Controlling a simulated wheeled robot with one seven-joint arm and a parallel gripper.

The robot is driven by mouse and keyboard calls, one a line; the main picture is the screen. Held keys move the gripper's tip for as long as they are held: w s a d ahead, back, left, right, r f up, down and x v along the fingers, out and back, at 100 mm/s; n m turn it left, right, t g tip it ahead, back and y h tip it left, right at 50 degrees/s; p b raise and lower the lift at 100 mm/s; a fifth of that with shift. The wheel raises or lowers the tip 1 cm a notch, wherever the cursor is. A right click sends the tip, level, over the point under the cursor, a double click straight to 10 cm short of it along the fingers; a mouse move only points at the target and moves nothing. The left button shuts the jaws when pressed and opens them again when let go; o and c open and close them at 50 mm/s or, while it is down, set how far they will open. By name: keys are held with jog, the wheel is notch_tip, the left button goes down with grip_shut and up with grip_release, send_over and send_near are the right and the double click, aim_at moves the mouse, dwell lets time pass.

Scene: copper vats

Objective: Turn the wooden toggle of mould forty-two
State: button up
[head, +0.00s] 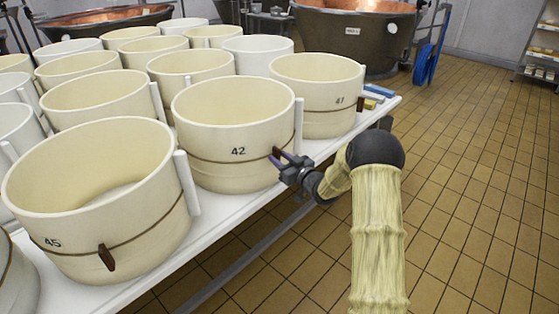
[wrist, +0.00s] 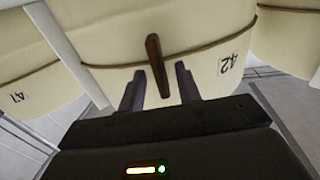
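Mould forty-two (head: 225,115) is a cream round tub with a dark cord around it, standing on the white table. Its number also shows upside down in the wrist view (wrist: 229,63). Its brown wooden toggle (wrist: 157,60) hangs at the cord between my two fingers in the wrist view, with a gap visible on each side. My gripper (wrist: 160,72) is open around the toggle, close to the mould's wall. In the head view my gripper (head: 279,157) reaches the mould's right side and largely hides the toggle.
Mould 45 (head: 90,205), with its own toggle, stands at the near left, and mould 41 (head: 318,92) behind right. Several other moulds crowd the white table (head: 230,210). Blue and yellow items (head: 376,92) lie at its far end. The tiled floor (head: 475,170) at right is clear.

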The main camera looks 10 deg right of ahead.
jog(key=shift+w+a, duration=0.15)
jog(key=shift+w, duration=0.15)
grip_shut()
